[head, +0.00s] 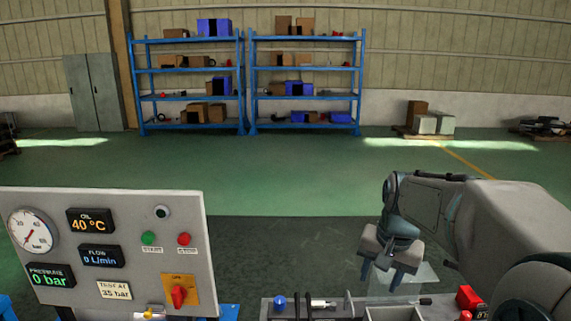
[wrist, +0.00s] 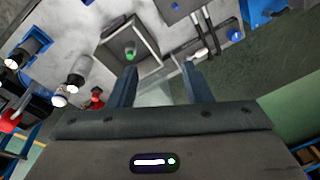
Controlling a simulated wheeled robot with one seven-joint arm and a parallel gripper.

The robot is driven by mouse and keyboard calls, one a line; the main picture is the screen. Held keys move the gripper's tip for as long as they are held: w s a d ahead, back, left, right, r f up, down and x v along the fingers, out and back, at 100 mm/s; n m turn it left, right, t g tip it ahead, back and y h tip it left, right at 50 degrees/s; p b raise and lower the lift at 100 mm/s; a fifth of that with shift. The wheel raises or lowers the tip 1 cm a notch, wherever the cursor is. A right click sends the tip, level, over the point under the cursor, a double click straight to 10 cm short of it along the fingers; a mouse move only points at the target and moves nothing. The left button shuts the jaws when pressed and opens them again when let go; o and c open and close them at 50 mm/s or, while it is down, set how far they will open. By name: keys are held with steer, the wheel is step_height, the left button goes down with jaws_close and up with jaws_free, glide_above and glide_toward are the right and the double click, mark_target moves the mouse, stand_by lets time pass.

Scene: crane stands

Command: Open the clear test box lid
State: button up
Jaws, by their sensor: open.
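The clear test box lid (head: 428,277) is a see-through panel at the bench's right part in the head view, partly behind my gripper (head: 380,278). In the wrist view a pale see-through panel (wrist: 158,94) shows between and below the fingers of my gripper (wrist: 158,66), probably the same lid. My gripper is open with nothing between its fingers, pointing down above the bench. Whether a finger touches the lid, and where its handle or hinge lies, I cannot tell.
A panel (head: 120,215) with gauge, displays and buttons stands at the left. The bench holds a grey tray (head: 392,314), a blue knob (head: 279,302) and a red part (head: 467,297). In the wrist view several round fittings (wrist: 75,80) lie left of my fingers.

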steer(key=s+a+f+n+t+b, duration=0.1)
steer(key=s+a+f+n, duration=0.1)
steer(key=s, duration=0.6)
steer(key=s+a+f+n+b, duration=0.1)
steer(key=s+a+f+n, duration=0.1)
steer(key=s, duration=0.7)
steer(key=shift+a+f+n+t+h, duration=0.15)
steer(key=shift+f+n+t+h, duration=0.2)
steer(key=shift+f+n, duration=0.45)
